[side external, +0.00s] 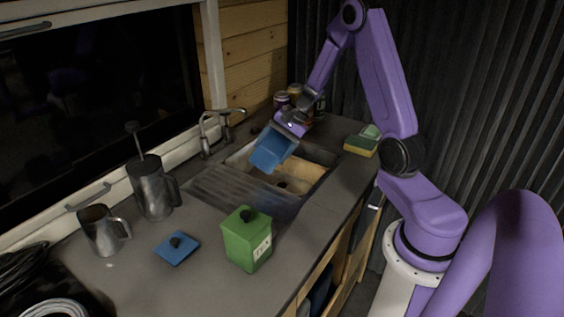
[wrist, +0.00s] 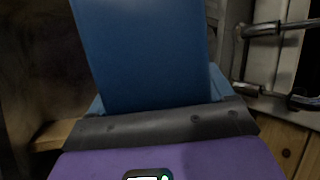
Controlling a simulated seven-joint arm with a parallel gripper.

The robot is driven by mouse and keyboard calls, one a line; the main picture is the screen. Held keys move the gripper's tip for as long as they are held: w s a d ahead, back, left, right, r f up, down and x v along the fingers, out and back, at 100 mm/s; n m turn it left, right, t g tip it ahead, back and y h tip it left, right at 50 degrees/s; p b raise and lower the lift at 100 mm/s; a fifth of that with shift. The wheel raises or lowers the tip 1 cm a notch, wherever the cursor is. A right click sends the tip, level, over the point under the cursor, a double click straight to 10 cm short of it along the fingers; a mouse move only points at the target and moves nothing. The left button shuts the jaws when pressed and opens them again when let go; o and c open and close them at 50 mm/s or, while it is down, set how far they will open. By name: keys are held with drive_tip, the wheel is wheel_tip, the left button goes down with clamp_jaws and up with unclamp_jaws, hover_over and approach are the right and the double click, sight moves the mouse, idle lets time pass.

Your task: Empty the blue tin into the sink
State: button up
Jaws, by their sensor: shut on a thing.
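The blue tin (side external: 272,151) is held tilted in my gripper (side external: 289,129), above the sink (side external: 312,156). It also shows close up in the wrist view (wrist: 145,50), where its blue wall fills the middle. My gripper is shut on the tin; the fingertips are largely hidden. The tin's opening and contents cannot be seen clearly. A blue lid (side external: 177,248) with a dark knob lies flat on the counter at the front left, apart from the tin. A small dark thing, perhaps the drain, shows in the sink.
A green lidded tin (side external: 246,240) stands on the counter's front part. A metal jug (side external: 102,231) and a plunger pot (side external: 153,188) stand at left. The tap (side external: 218,126) rises behind the sink. Sponges (side external: 364,142) and jars (side external: 283,99) lie beyond the basin.

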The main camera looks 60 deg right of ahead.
drive_tip(key=shift+d+y, duration=0.15)
drive_tip(key=shift+y, duration=0.25)
drive_tip(key=shift+r+y, duration=0.25)
drive_tip(key=shift+y, duration=0.35)
drive_tip(key=shift+s+f+h, duration=0.1)
drive_tip(key=shift+f+h, duration=0.15)
drive_tip(key=shift+h, duration=0.75)
